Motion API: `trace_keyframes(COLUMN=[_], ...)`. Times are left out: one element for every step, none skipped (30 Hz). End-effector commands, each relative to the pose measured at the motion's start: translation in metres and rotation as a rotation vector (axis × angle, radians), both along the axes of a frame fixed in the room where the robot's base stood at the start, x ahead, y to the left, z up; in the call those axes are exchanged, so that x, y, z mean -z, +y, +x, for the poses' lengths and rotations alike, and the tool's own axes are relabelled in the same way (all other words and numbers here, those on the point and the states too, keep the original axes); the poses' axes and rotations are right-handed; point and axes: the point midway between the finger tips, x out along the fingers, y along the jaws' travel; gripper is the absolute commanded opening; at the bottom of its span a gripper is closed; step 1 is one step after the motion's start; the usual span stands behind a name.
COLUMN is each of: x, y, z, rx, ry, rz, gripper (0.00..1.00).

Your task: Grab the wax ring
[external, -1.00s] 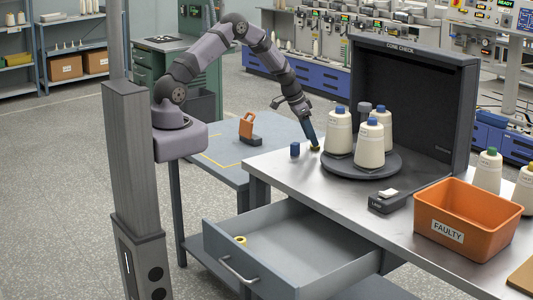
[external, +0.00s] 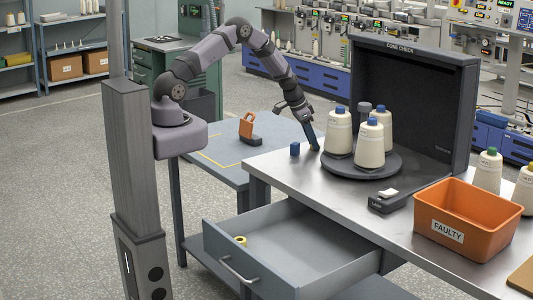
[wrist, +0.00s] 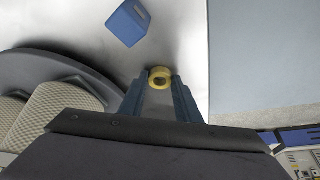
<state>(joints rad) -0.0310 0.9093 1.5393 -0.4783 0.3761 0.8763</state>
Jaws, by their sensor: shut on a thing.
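A small yellow wax ring (wrist: 160,77) shows in the wrist view between the tips of my two blue fingers, its hole visible. My gripper (wrist: 160,88) is shut on it. In the external view my gripper (external: 315,147) points down at the left end of the metal bench, between a small blue block and the turntable. The ring cannot be made out there. I cannot tell whether it touches the bench top. A second yellow ring (external: 240,240) lies in the open drawer.
The blue block (external: 295,149) also shows in the wrist view (wrist: 128,23). The dark turntable (external: 361,172) with several cones stands close on the right. The open grey drawer (external: 300,240) juts out below the bench. An orange FAULTY bin (external: 447,231) stands farther right.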

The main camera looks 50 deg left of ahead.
Motion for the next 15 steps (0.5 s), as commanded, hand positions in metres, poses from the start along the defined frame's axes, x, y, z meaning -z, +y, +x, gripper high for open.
trace_keyframes(x=[-0.001,-0.001,-0.003,-0.004,-0.006,-0.009,-0.012,-0.015,-0.02,-0.024,-0.029,-0.035,-0.04,-0.045,-0.052], y=[0.0,0.0,0.0,0.0,0.0,0.0,0.0,0.0,0.0,0.0,0.0,0.0,0.0,0.0,0.0], z=[0.0,0.0,0.0,0.001,0.001,0.001,0.001,0.001,0.001,0.001,0.001,0.001,0.001,0.001,0.001], rx=[0.0,0.0,0.0,0.0,0.0,0.002,0.001,0.001,0.001,0.001,0.0,0.001,0.001,0.0,0.001], ry=[0.0,-0.001,-0.001,-0.002,-0.002,-0.003,-0.003,-0.004,-0.004,-0.003,-0.005,-0.004,-0.006,-0.005,-0.006], rz=[0.0,0.0,0.0,-0.001,-0.001,-0.001,0.0,0.0,0.0,0.0,0.0,0.0,0.0,0.0,0.001], gripper=[0.09,0.09,0.09,0.09,0.09,0.09,0.09,0.09,0.09,0.09,0.09,0.09,0.09,0.09,0.09])
